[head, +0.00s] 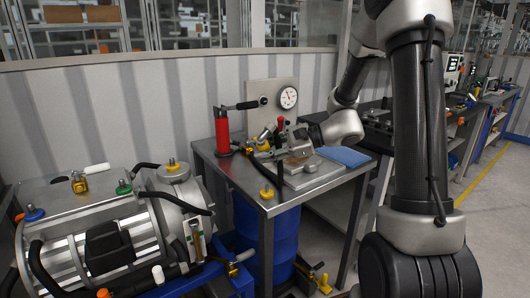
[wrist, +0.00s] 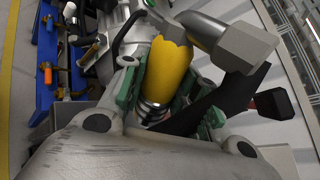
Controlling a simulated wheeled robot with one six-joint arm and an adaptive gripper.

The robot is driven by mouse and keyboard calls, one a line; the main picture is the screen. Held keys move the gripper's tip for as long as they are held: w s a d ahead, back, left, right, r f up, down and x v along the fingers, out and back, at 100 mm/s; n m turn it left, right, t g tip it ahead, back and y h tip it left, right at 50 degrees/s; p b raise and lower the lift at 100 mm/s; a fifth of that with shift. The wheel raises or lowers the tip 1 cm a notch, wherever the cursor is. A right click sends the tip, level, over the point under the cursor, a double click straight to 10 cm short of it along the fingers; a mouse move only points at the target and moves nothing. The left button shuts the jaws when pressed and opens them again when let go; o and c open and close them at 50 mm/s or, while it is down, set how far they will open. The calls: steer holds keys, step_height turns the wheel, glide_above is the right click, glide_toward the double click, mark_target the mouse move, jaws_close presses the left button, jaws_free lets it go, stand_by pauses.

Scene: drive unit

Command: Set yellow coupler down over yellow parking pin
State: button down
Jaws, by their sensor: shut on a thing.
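The yellow coupler (wrist: 168,65) is between the green-padded fingers of my gripper (wrist: 168,98) in the wrist view. A grey metal elbow with a hex end joins its far end. In the head view my gripper (head: 279,141) is above the bench, with the coupler (head: 263,138) small at its left side. A short yellow post (head: 267,193), which looks like the parking pin, stands on the near left corner of the bench. The coupler is apart from it, higher and farther back. I cannot make out the pin in the wrist view.
The metal bench (head: 236,172) carries a red hand pump (head: 222,131), a pressure gauge (head: 288,97) on a panel and a blue cloth (head: 343,156). The drive unit (head: 100,240) with coloured caps and black hoses stands at left. Bare benchtop surrounds the yellow post.

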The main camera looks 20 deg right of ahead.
mark_target(265, 135)
steer(key=shift+r, duration=2.4)
